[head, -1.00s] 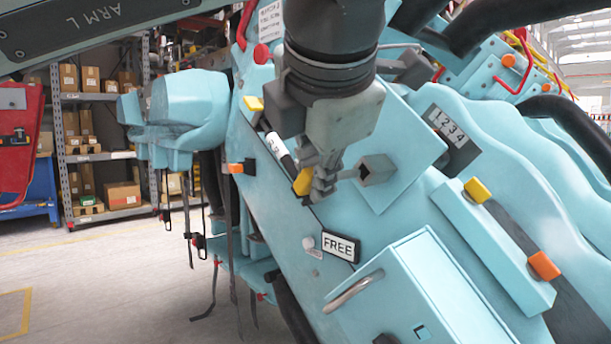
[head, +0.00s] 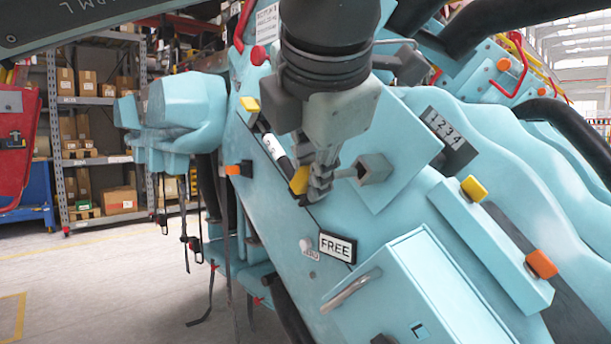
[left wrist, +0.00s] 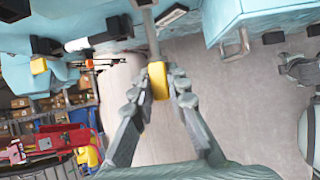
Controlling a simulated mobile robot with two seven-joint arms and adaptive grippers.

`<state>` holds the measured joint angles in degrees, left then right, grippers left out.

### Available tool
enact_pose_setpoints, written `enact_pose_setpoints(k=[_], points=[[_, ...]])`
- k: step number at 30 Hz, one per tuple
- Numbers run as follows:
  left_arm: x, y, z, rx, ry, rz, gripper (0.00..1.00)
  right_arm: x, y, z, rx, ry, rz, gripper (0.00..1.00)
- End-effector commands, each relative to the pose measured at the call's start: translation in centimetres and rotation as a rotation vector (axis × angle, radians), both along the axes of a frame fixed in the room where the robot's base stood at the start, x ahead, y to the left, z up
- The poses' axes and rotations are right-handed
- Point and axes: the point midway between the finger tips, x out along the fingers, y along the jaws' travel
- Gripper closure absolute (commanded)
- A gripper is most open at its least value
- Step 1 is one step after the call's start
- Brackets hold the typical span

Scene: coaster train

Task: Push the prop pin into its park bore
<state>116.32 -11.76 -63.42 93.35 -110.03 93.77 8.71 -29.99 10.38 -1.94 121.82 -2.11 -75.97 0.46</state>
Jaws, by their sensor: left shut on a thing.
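My left gripper (head: 316,184) hangs in front of the sloping turquoise machine panel in the head view. It is shut on a yellow-ended piece (head: 299,181), which I take to be the prop pin. In the left wrist view the yellow end (left wrist: 157,80) sits between the fingertips (left wrist: 158,92), and a grey rod runs from it toward the machine. A grey block with a square opening (head: 375,169) stands on the panel just right of the gripper. I cannot make out the park bore for certain, nor how deep the pin sits. The right gripper is not visible.
A white cylinder (head: 273,146) lies on the panel left of the gripper. Below are a FREE sign (head: 337,247) and a turquoise box with a bar handle (head: 350,292). A counter plate (head: 447,127) is to the right. Open floor lies at lower left.

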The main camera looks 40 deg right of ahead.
Motion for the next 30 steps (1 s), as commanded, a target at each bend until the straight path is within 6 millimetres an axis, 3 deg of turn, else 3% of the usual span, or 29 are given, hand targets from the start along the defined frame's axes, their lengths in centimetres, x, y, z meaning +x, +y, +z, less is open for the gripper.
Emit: enact_pose_setpoints(k=[30], points=[[0.1,-1.9,0.1,-0.001,0.0,0.001,1.0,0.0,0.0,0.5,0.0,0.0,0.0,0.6]])
